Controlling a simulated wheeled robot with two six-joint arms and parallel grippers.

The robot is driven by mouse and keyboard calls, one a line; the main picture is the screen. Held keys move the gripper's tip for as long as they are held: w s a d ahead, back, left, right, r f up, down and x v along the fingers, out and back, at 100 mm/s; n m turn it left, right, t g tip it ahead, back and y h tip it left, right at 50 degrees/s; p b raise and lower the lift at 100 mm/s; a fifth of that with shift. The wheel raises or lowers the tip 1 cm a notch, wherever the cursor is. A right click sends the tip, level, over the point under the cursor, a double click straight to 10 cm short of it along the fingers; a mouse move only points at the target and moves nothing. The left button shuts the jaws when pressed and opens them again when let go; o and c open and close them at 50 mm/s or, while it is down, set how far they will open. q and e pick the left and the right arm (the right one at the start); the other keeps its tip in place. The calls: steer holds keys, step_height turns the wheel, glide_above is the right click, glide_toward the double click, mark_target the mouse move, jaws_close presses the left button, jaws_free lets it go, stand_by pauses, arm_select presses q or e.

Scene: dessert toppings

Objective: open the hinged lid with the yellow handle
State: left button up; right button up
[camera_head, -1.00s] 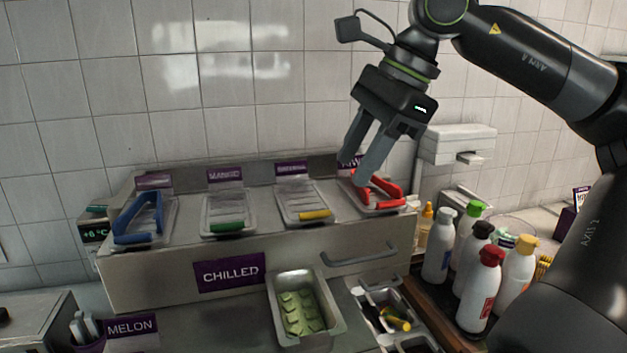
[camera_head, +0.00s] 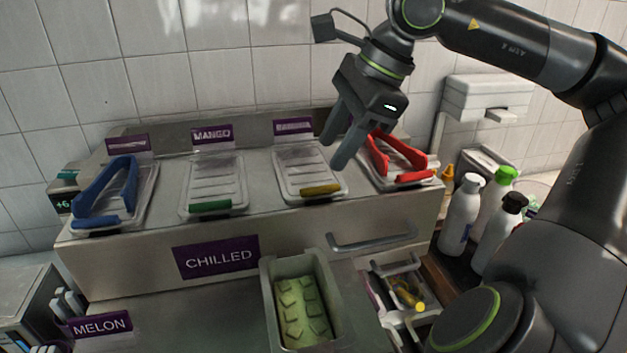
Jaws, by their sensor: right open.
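The lid with the yellow handle (camera_head: 320,190) is a clear lid (camera_head: 305,163) lying closed on the chilled counter, third from the left. Its yellow handle is at the front edge. My right gripper (camera_head: 335,152) is above and beside it, toward its right back side, with fingers pointing down, open and empty. It appears apart from the handle. My left gripper is not in view.
A green-handled lid (camera_head: 210,206) is to the left, and blue tongs (camera_head: 105,192) lie farther left. Red tongs (camera_head: 385,155) lie on the right lid, close to my gripper. A tray of green cubes (camera_head: 302,305) stands in front. Bottles (camera_head: 460,215) stand right.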

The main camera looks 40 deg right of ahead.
mark_target(320, 188)
steer(key=p+x, duration=0.5)
steer(key=shift+w+a+f, duration=0.15)
steer(key=shift+f, duration=0.15)
steer(key=shift+p+x, duration=0.55)
steer(key=shift+x, duration=0.7)
jaws_close()
